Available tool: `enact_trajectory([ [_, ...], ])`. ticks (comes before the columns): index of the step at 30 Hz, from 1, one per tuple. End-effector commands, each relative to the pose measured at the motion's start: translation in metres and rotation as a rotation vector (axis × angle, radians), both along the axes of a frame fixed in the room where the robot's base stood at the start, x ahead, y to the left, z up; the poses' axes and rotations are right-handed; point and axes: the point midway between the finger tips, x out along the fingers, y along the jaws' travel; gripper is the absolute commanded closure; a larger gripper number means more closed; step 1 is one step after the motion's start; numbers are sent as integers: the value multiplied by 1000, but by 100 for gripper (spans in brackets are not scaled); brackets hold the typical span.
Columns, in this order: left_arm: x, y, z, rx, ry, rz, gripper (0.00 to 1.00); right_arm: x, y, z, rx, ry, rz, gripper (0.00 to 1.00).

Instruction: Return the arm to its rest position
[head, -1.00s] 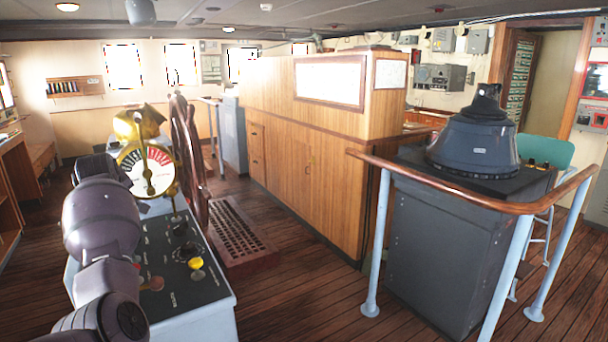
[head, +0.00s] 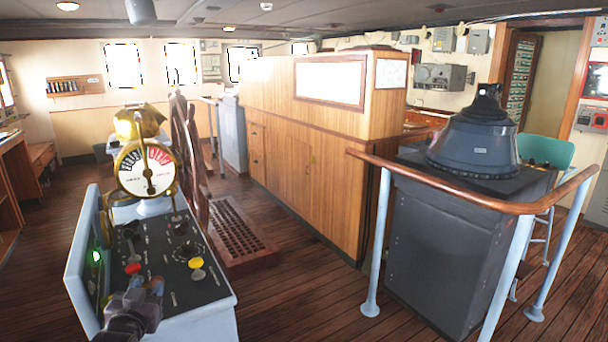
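My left gripper (head: 146,284) is low at the left of the head view, over the near end of the grey control console (head: 222,290). Its two fingertips point away from me and stand a little apart, with nothing seen between them. A red knob (head: 132,268) on the console shows just beyond the fingertips; I cannot tell whether they touch. My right gripper is not in view.
A brass telegraph dial (head: 147,170) stands at the console's far end, with a yellow knob (head: 196,263) nearer. A wooden wheel (head: 190,150) is behind. A wooden rail (head: 450,193) surrounds a dark pedestal (head: 440,250) at right. Floor between is clear.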

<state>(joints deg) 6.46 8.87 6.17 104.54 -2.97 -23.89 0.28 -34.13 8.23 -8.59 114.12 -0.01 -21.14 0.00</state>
Motion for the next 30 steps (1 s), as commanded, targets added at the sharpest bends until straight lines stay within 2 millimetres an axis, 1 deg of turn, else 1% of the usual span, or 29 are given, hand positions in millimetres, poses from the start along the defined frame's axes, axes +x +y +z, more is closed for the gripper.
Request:
enact_trajectory([
  [1, -18, -9, -18, -1, 20, -21, 61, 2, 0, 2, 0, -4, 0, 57],
  [5, -62, -32, -56, -18, 70, -71, 61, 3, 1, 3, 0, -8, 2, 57],
  [6, -76, -38, -67, -27, 89, -83, 61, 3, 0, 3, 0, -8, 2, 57],
  [8, -99, -47, -86, -40, 125, -98, 61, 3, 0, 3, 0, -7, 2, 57],
  [9, -114, -52, -98, -49, 152, -107, 61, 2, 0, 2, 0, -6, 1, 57],
  [11, -137, -59, -116, -61, 195, -115, 61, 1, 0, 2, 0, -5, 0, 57],
  [12, -153, -64, -128, -69, 225, -120, 61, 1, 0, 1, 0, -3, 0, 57],
  [14, -178, -69, -147, -80, 274, -123, 61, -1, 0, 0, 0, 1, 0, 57],
  [15, -194, -71, -159, -88, 306, -123, 61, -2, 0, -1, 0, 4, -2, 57],
  [18, -233, -73, -188, -103, 386, -114, 61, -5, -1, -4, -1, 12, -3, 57],
  [21, -263, -69, -207, -112, 445, -96, 61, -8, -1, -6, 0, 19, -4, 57],
  [24, -283, -65, -219, -116, 483, -81, 61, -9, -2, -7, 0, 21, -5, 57],
  [25, -286, -65, -220, -117, 490, -79, 61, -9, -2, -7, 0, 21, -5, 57],
  [27, -292, -64, -223, -118, 500, -75, 61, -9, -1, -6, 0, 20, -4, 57],
  [30, -294, -63, -225, -118, 504, -73, 61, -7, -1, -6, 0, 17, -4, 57],
])
